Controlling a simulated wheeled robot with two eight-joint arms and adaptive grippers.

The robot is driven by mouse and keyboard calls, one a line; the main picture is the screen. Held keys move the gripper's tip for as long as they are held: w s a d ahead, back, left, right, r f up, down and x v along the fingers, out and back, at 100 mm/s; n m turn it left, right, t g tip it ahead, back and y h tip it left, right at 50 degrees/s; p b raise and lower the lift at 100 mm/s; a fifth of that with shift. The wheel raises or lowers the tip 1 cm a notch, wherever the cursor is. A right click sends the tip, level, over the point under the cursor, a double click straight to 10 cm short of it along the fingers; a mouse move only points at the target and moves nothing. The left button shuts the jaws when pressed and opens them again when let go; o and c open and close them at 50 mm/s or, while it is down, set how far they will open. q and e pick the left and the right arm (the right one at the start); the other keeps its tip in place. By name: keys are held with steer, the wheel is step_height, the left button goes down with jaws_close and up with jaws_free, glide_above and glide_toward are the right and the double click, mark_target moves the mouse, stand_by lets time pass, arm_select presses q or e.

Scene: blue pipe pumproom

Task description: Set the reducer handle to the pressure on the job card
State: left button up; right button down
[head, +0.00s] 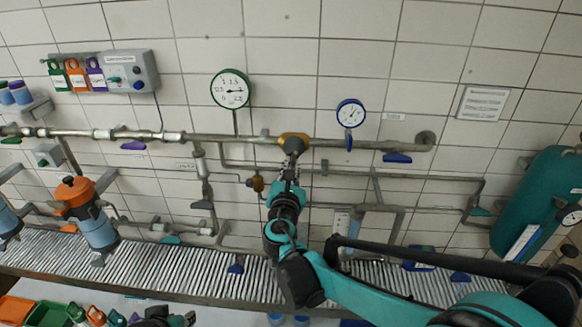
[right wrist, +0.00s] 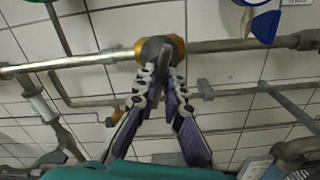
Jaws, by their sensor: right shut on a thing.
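The reducer has a brass body (head: 294,137) on the upper grey pipe, with a dark grey handle (right wrist: 155,48) at its front. My right gripper (head: 290,178) reaches up from below and is shut on the handle; its fingers (right wrist: 165,75) lie on both sides of it in the right wrist view. The fingers hide part of the handle. A green-rimmed gauge (head: 230,89) is up left of the reducer and a blue-rimmed gauge (head: 350,113) up right. A white card (head: 483,103) with print too small to read hangs on the wall at right. A dark piece at the bottom edge may be my left gripper (head: 165,318).
Pipes with blue and purple levers run along the tiled wall. A grey box (head: 131,70) with coloured tags is at upper left. An orange-topped pump (head: 77,192) stands at left, a teal tank (head: 545,205) at right. A ribbed grey shelf (head: 150,265) runs below.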

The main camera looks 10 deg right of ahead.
steer(key=c, duration=1.6)
jaws_free()
steer(key=v, duration=1.2)
stand_by(0.5)
